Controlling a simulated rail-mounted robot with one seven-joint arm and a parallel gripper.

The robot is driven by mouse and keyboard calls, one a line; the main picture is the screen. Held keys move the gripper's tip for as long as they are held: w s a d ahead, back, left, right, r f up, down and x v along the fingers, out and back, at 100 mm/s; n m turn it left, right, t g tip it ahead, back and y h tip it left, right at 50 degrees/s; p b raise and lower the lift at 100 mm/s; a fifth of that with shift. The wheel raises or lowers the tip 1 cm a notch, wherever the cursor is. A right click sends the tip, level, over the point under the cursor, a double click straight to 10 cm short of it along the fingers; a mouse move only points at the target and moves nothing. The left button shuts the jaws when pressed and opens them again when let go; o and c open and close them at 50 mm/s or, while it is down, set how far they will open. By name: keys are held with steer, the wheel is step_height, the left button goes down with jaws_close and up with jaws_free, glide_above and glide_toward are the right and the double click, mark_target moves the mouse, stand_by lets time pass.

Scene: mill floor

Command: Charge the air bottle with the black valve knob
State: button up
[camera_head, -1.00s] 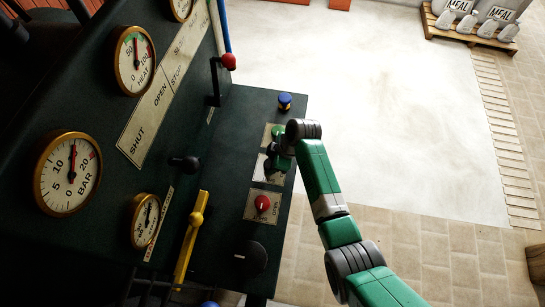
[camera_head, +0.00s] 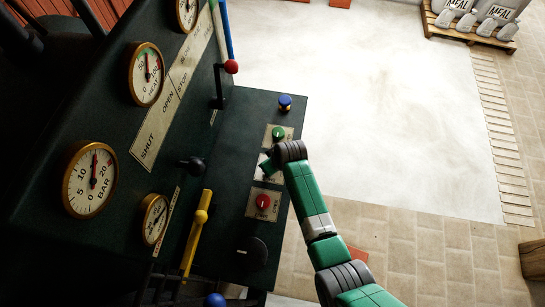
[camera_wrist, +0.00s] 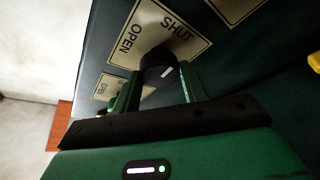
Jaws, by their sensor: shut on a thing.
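In the wrist view the black valve knob (camera_wrist: 157,77) with a white pointer mark sits between the two fingers of my gripper (camera_wrist: 158,84). My gripper is shut on it. Behind it is a pale plate (camera_wrist: 158,37) reading OPEN and SHUT. In the head view my gripper (camera_head: 266,166) is over the middle plate of the dark side panel, and the knob is hidden behind it. The BAR gauge (camera_head: 90,180) has its needle pointing up between 10 and 20. I cannot make out the air bottle itself.
Near my gripper are a green knob (camera_head: 278,133), a red knob (camera_head: 263,202), a blue knob (camera_head: 285,102) and a black round knob (camera_head: 252,252). A yellow lever (camera_head: 196,235) and a red-tipped lever (camera_head: 231,67) stand to the left.

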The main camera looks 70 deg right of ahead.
steer(key=shift+m, duration=0.4)
steer(key=o, duration=1)
steer(key=p+v, duration=0.1)
steer(key=v, duration=0.6)
steer(key=shift+a+r, duration=0.25)
steer(key=shift+r, duration=0.15)
